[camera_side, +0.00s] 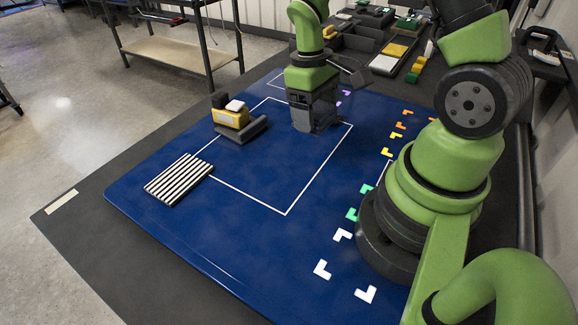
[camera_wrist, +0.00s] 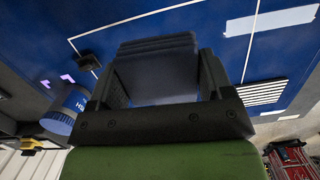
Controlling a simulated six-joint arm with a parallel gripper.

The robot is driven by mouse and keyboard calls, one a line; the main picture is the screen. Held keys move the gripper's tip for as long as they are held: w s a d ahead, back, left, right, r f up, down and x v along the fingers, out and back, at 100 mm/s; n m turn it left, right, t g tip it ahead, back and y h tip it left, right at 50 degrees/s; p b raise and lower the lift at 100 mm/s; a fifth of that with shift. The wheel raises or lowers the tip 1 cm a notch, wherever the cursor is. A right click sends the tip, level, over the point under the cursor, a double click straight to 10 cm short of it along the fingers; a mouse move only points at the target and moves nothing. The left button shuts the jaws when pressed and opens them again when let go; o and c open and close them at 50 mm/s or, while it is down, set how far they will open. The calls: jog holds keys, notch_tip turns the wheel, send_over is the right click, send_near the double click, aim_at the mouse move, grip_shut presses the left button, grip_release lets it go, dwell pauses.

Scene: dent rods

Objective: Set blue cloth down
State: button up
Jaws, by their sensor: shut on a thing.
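My gripper (camera_side: 313,118) is over the blue mat (camera_side: 250,200), near the far right part of the white outlined rectangle. In the wrist view my gripper (camera_wrist: 157,70) has its two dark fingers on either side of a dark blue-grey layered piece, which looks like the folded blue cloth (camera_wrist: 157,46). The fingers are shut on it. In the side view the cloth cannot be told apart from the grey gripper, and its gap to the mat is unclear.
A yellow and black block on a grey base (camera_side: 231,120) stands left of my gripper. A black-and-white striped plate (camera_side: 180,180) lies near the mat's left edge. A blue cylinder (camera_wrist: 68,108) shows in the wrist view. The rectangle's front part is clear.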

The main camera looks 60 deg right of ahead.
jog(key=w+a, duration=0.2)
jog(key=a, duration=1)
send_over(271, 198)
jog(key=shift+n, duration=0.4)
jog(key=f, duration=0.4)
jog(key=shift+w+f, duration=0.2)
jog(key=shift+f, duration=2.75)
jog(key=shift+f, duration=0.15)
jog(key=o, duration=0.9)
